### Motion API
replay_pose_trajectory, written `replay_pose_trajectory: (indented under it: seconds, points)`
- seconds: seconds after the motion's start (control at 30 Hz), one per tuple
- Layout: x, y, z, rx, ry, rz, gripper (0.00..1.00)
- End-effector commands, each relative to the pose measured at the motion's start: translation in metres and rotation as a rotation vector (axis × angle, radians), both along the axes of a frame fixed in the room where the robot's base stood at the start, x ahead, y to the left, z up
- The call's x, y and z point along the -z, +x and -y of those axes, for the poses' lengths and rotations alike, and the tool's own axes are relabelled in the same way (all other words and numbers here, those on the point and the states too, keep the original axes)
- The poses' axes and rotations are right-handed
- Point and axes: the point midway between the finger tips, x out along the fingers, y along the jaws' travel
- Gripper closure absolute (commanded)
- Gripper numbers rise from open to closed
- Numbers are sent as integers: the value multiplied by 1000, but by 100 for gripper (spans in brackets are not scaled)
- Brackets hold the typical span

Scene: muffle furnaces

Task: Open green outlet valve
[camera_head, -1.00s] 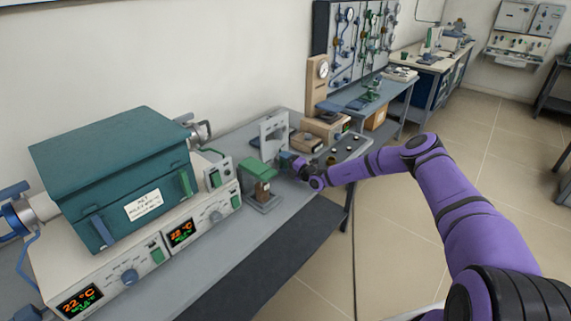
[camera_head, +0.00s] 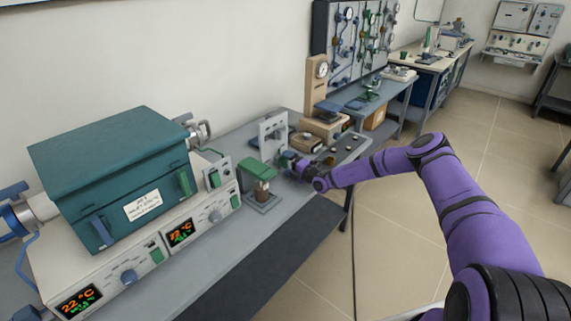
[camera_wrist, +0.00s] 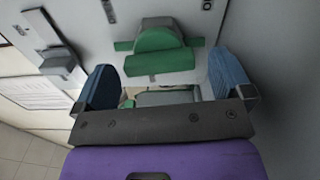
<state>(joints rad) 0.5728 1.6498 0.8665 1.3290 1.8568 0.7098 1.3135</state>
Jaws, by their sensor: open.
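My gripper (camera_head: 290,163) is low over the bench, just right of a small stand with a green top (camera_head: 260,171). In the wrist view its two blue fingers (camera_wrist: 167,82) are spread wide with nothing between them. A green rounded part with a flat green bar (camera_wrist: 160,52) shows beyond the fingertips, roughly centred between them, against a light grey surface. It looks like a green handle, but I cannot tell for sure that it is the outlet valve. No contact with the fingers is visible. In the head view my gripper partly hides this spot.
A teal furnace (camera_head: 110,175) on a control base stands at the left of the grey bench (camera_head: 240,238). A white upright bracket (camera_head: 272,132) stands behind my gripper. A beige gauge stand (camera_head: 316,85) is farther back. The floor right of the bench is clear around my arm.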

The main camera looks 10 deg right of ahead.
Motion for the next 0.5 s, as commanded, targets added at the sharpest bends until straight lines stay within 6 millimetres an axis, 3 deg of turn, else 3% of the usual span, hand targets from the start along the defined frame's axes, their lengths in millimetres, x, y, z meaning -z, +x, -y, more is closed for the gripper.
replay_pose_trajectory:
  seconds: [0.3,0.5]
  points:
    - [0,-48,36,2,0,-1,2]
    - [0,-67,50,2,0,-1,2]
